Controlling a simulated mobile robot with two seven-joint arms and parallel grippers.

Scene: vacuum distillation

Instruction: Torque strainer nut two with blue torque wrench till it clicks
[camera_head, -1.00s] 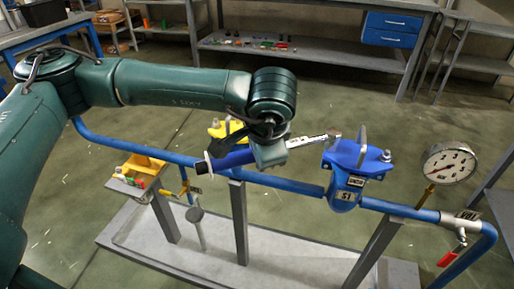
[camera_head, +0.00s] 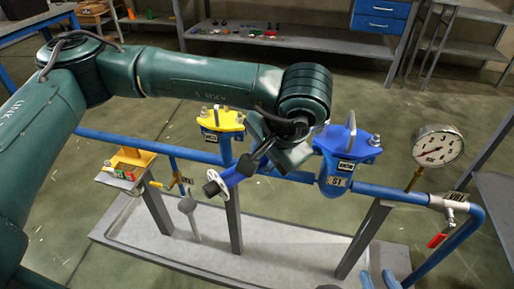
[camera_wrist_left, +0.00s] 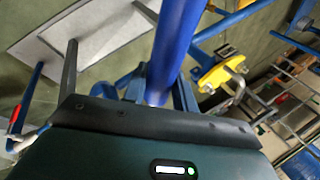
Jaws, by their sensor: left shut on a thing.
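My left gripper (camera_head: 262,158) is shut on the blue handle of the torque wrench (camera_head: 232,178), between the two strainers. The wrench's silver shaft and head are hidden in the head view. The handle (camera_wrist_left: 176,40) rises from between the fingers in the left wrist view. The blue strainer (camera_head: 333,172), tagged S1, stands just right of the gripper, with a bolt on its right flange (camera_head: 374,141). The yellow strainer (camera_head: 222,120) stands behind left, with bolts on top. What look like my right gripper's two fingertips (camera_head: 379,280) show apart and empty at the bottom edge.
A blue pipe (camera_head: 390,192) runs across on grey posts above a grey base tray (camera_head: 275,262). A pressure gauge (camera_head: 437,146) and a red-handled valve (camera_head: 437,240) are at right. A white handwheel (camera_head: 213,187) is close to the wrench handle. Shelves stand behind.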

